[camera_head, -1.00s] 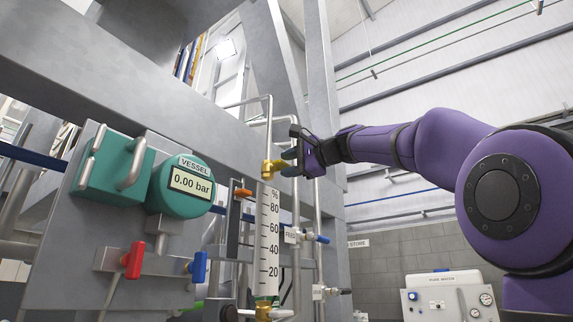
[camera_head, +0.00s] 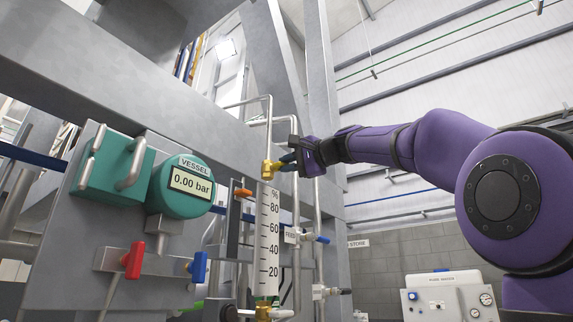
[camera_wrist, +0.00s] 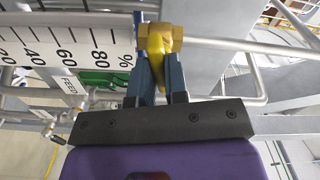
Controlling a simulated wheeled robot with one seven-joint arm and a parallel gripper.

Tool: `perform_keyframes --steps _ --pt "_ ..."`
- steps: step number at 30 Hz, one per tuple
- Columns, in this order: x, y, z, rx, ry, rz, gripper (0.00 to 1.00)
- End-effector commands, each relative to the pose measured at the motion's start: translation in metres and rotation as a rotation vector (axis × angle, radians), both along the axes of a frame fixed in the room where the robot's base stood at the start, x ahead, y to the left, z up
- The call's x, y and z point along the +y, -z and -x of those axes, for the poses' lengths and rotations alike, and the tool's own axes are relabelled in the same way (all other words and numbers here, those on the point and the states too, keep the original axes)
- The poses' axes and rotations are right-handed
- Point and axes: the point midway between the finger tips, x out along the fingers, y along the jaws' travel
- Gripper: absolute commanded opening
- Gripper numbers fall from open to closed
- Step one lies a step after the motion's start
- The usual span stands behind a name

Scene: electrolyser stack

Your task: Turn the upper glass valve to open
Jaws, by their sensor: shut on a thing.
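The upper glass valve (camera_head: 267,170) is a brass fitting with a yellow handle at the top of the white percent-scaled gauge glass (camera_head: 269,228). My gripper (camera_head: 284,164) reaches it from the right. In the wrist view, the two blue fingers of my gripper (camera_wrist: 157,75) are shut on the yellow handle (camera_wrist: 157,65), one on each side. The brass body of the valve (camera_wrist: 176,39) shows just beyond the fingertips. The fingers hide part of the handle.
A green vessel display (camera_head: 190,182) reads 0.00 bar at left. Red (camera_head: 133,260) and blue (camera_head: 198,268) handles sit below it. An orange handle (camera_head: 242,192) and a FEED tag (camera_head: 291,235) are close to the gauge. Vertical pipes run beside my gripper.

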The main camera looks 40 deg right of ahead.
Motion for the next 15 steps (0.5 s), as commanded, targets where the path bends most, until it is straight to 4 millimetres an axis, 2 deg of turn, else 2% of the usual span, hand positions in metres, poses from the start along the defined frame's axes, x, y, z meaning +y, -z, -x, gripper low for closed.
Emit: perform_keyframes --steps 5,15 --pt "-0.0002 0.0006 -0.0001 -0.04 0.001 0.115 0.0" --pt "-0.0006 0.0008 -0.0001 -0.047 0.001 0.134 0.0"
